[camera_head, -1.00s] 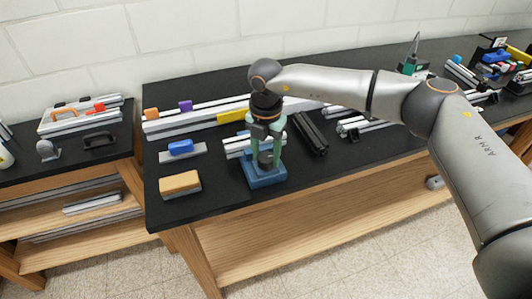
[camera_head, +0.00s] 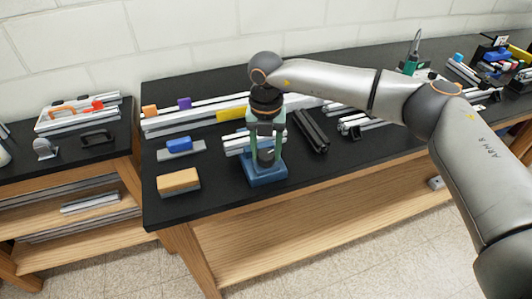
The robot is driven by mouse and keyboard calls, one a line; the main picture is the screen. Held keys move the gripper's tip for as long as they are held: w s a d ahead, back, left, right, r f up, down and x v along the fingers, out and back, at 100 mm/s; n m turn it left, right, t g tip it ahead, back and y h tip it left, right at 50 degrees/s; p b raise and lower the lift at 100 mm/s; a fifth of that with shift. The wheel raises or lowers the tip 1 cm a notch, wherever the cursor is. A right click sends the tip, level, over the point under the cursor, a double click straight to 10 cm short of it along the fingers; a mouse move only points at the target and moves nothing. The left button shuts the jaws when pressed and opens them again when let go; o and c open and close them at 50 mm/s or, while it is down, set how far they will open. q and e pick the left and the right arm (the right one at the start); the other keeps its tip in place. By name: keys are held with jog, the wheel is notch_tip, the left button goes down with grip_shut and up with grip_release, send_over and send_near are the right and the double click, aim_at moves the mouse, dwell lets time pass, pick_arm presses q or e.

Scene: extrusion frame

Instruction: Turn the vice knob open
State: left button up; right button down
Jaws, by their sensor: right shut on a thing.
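The blue vice (camera_head: 265,173) stands near the front edge of the black bench, left of the bench's middle. Its dark round knob (camera_head: 266,157) shows just above the blue base. My right gripper (camera_head: 266,146) points straight down over the vice and is shut, with its fingers around the knob. The fingers hide part of the knob and the vice's upper part. My left gripper is not in view.
The bench front (camera_head: 330,168) right of the vice is clear.

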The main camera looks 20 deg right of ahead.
jog(key=n+b, duration=0.1)
jog(key=n, duration=0.2)
jog(key=shift+n, duration=0.4)
jog(key=n+b, duration=0.1)
jog(key=n, duration=0.3)
jog(key=shift+n+b, duration=0.3)
jog(key=n+b, duration=0.1)
jog(key=n, duration=0.7)
jog(key=n+b, duration=0.1)
jog(key=n, duration=0.3)
jog(key=shift+w+n, duration=0.1)
jog(key=shift+n, duration=0.2)
jog(key=n, duration=0.3)
jog(key=shift+r+n, duration=0.1)
jog(key=shift+n, duration=0.3)
jog(key=n, duration=0.4)
jog(key=shift+n, duration=2.1)
